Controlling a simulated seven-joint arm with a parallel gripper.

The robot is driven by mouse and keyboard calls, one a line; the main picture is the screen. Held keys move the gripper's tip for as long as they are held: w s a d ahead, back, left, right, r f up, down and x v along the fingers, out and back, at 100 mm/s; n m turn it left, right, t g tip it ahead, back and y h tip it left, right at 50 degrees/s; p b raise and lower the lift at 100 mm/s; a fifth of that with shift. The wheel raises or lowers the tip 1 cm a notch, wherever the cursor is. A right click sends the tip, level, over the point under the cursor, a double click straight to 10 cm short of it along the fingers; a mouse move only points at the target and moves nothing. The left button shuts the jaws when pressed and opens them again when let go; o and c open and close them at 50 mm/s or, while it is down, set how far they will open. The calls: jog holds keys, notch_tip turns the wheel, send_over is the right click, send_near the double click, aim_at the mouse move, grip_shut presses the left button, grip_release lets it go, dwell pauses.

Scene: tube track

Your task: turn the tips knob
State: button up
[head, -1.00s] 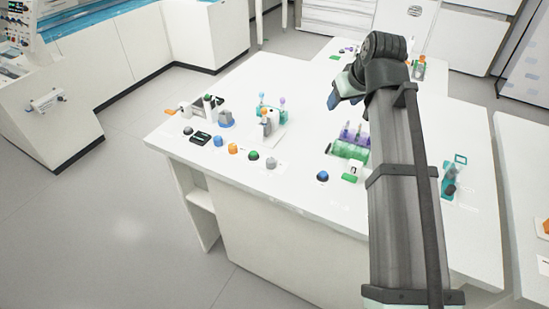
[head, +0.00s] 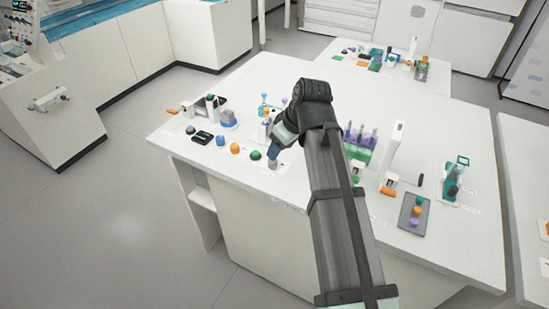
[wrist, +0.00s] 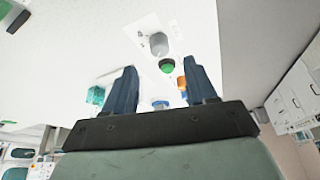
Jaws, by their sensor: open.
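A row of knobs stands along the table's front edge in the head view: blue (head: 220,140), orange (head: 234,148), green (head: 255,155) and grey (head: 273,164). I cannot read their labels, so I cannot tell which is the tips knob. My gripper (head: 274,152) is just above the grey knob, pointing down. In the wrist view my gripper (wrist: 160,63) is open and empty. The grey knob (wrist: 158,43) and green knob (wrist: 166,66) show between and beyond the fingertips, with the orange knob (wrist: 182,82) nearer the right finger. I see no contact.
A purple-and-green tube rack (head: 358,145) and a white upright block (head: 391,145) stand right of my arm. A grey tray (head: 413,214) with coloured knobs lies at the right. A blue-grey device (head: 228,120) stands at the left. My arm hides part of the table.

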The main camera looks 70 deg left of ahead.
aim_at(273, 163)
jog(key=shift+x, duration=3.5)
grip_shut()
